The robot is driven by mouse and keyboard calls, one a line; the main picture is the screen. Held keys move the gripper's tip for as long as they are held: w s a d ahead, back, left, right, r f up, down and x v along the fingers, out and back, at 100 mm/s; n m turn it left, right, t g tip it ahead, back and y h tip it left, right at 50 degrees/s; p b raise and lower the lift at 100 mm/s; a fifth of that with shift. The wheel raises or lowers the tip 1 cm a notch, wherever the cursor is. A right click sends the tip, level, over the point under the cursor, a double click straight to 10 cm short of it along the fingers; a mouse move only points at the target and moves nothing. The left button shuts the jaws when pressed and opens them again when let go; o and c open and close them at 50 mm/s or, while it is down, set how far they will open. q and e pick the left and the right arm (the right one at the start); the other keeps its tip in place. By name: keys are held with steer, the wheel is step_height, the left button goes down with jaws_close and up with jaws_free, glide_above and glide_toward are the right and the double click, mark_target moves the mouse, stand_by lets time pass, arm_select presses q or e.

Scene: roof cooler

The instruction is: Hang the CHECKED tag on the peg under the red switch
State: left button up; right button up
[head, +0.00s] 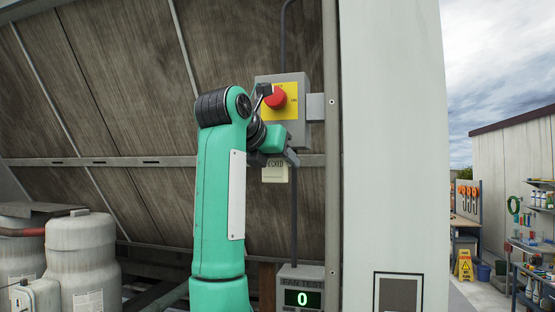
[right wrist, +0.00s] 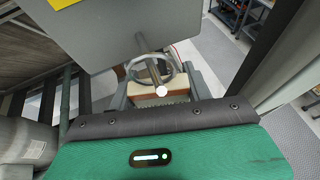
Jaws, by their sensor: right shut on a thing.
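The red switch (head: 277,98) sits on a yellow plate on a grey box (head: 290,128). My right gripper (head: 280,160) is just below the box, partly hidden by my arm. It is shut on the cream CHECKED tag (head: 275,174), which hangs under it with part of its lettering covered. In the right wrist view the tag (right wrist: 146,89) is edge-on between the fingers, with a metal ring (right wrist: 138,66) above it. The peg's pale round tip (right wrist: 160,91) overlaps the lower part of the ring. I cannot tell whether the peg passes through the ring. My left gripper is out of view.
A conduit (head: 294,215) runs down below the box to a fan test display (head: 302,297) reading 0. A pale upright panel (head: 390,150) stands close on the right. Tanks (head: 80,255) stand at the lower left. Workshop shelves are far right.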

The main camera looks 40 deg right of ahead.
stand_by(0.4)
steer(key=o, duration=1.2)
steer(key=shift+c, duration=0.2)
steer(key=shift+s+a+r+b, duration=0.1)
steer(key=shift+s+a+b, duration=0.1)
steer(key=shift+a+b, duration=0.2)
steer(key=b+v, duration=0.4)
steer(key=v, duration=0.9)
steer(key=shift+b, duration=0.35)
